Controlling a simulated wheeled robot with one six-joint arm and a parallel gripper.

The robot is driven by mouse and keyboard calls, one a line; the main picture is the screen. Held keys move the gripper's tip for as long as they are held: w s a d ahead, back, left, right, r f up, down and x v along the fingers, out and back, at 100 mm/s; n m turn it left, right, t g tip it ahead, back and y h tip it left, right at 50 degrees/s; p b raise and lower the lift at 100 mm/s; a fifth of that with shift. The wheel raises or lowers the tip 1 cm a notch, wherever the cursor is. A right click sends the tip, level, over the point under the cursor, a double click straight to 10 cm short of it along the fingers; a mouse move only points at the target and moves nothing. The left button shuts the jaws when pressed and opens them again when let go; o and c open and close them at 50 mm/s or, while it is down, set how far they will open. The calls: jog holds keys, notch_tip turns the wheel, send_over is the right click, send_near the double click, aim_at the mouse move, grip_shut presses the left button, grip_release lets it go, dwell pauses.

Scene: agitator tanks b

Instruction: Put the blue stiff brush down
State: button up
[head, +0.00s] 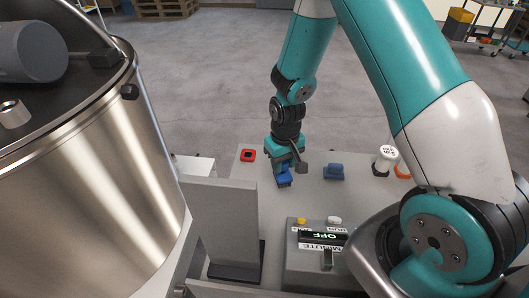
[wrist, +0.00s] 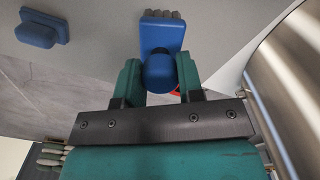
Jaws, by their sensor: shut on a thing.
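My gripper (wrist: 160,82) is shut on the blue stiff brush (wrist: 162,35), with one finger on each side of its round knob. The brush's flat blue head points away from the fingers, with grey bristles at its far end. In the head view, the brush (head: 285,180) is below my gripper (head: 284,168), over the left part of the grey tabletop (head: 310,205). I cannot tell whether it touches the top.
A second blue tool (head: 333,172) lies to the right; it also shows in the wrist view (wrist: 40,29). A red square piece (head: 248,155) lies to the left. A white-topped item (head: 385,158) stands further right. A control box (head: 318,255), grey panel (head: 220,225) and steel tank (head: 90,180) are nearer.

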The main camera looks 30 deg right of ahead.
jog(key=w+d+r, duration=0.2)
jog(key=w+r, duration=0.2)
jog(key=r, duration=0.2)
jog(key=w+d+r, duration=0.3)
jog(key=w+r, duration=0.1)
jog(key=r, duration=0.3)
notch_tip(320, 180, down, 19)
jog(key=p, duration=0.4)
jog(key=shift+a, duration=0.1)
jog(key=shift+f, duration=0.2)
jog(key=shift+f, duration=0.25)
jog(key=o, duration=0.8)
jog(key=shift+r, duration=0.1)
